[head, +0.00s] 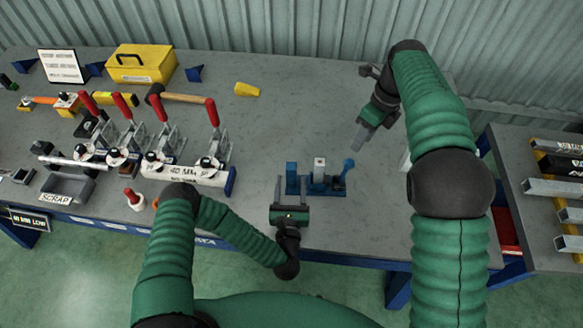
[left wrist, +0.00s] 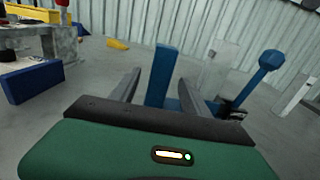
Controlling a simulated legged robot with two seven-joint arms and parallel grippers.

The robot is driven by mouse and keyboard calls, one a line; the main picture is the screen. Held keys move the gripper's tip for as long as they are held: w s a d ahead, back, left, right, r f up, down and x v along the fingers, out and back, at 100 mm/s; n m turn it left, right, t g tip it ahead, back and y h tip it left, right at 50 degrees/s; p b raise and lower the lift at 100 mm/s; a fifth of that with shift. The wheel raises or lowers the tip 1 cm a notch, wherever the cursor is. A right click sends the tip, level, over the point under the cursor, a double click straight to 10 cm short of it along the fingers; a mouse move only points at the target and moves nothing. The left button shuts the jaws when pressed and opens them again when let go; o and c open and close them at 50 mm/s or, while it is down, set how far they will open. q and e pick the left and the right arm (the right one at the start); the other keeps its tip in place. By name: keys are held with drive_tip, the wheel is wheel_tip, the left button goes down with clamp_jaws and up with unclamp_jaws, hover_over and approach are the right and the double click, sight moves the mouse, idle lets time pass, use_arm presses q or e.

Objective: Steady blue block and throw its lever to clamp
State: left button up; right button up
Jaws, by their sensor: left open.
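The blue block (head: 320,189) stands on the bench in front of me, with a blue upright post (head: 292,177) at its left and a pale grey piece (head: 319,164) in its middle. Its blue lever (head: 348,165), with a round knob, stands up at its right end. My left gripper (head: 289,198) is open at the block's near left side. In the left wrist view the blue post (left wrist: 162,76) shows between its two fingers (left wrist: 158,90); I cannot tell whether they touch it. My right gripper (head: 357,143) is above and behind the lever, apart from it; its jaws are unclear.
A yellow toolbox (head: 141,65), a yellow wedge (head: 246,90) and a scrap tray (head: 68,185) lie farther left. A second table (head: 535,200) holds metal bars at the right. The bench behind the block is clear.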

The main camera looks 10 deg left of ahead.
sight(292, 166)
use_arm(q)
drive_tip(key=w, duration=0.4)
drive_tip(key=w+a, duration=0.1)
drive_tip(key=w, duration=0.1)
drive_tip(key=shift+w, duration=0.35)
clamp_jaws()
drive_tip(key=shift+f, duration=0.1)
idle(0.8)
